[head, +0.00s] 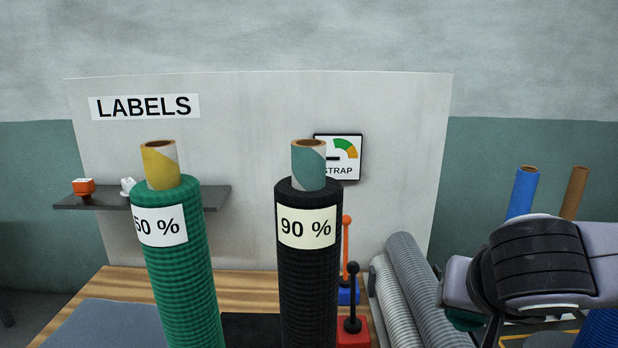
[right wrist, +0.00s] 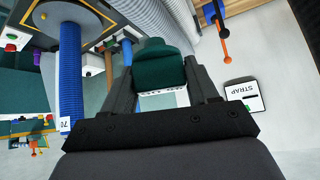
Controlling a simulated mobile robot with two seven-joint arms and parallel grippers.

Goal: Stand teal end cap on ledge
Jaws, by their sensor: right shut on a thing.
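The teal end cap (right wrist: 157,68) is between the two fingers of my right gripper (right wrist: 160,82), which is shut on it, in the right wrist view. In the head view a small part of the cap (head: 461,321) shows below my right gripper (head: 478,325) at the lower right; the rest is hidden by my wrist. The grey ledge (head: 95,204) is on the panel at the left, far from this gripper. An orange cap (head: 83,187) and a white cap (head: 127,187) stand on it. My left gripper is not in view.
A green net roll (head: 175,270) marked 50 % and a black roll (head: 308,275) marked 90 % stand upright between my right gripper and the ledge. The green roll hides part of the ledge. Levers (head: 352,310) and grey rolls (head: 410,290) are right of the black roll.

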